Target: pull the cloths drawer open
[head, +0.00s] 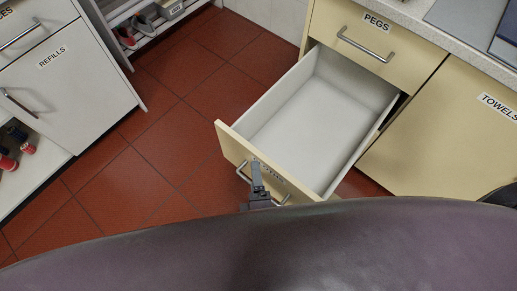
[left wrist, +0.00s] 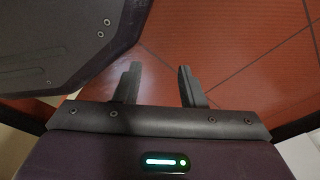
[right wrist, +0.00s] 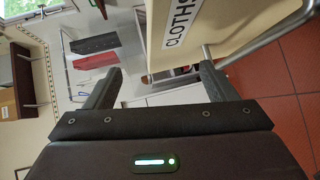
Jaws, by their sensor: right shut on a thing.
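The cloths drawer (head: 310,110) stands pulled well out from the cream cabinet in the head view, its white inside bare. Its front (head: 226,143) faces me, and the label is partly hidden there by my gripper. In the right wrist view the drawer front (right wrist: 228,22) shows the label CLOTHS. My right gripper (head: 258,170) is shut on the drawer's metal handle (head: 242,172), which also shows in the right wrist view (right wrist: 262,41). My left gripper (left wrist: 158,72) is open and empty over the floor in the left wrist view; it is not in the head view.
The pegs drawer (head: 350,55) above is shut. The towels door (head: 445,135) beside it is shut. A white cabinet marked REFILLS (head: 65,85) and a shoe rack (head: 140,30) stand at the left. Red tiled floor (head: 135,165) is clear between.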

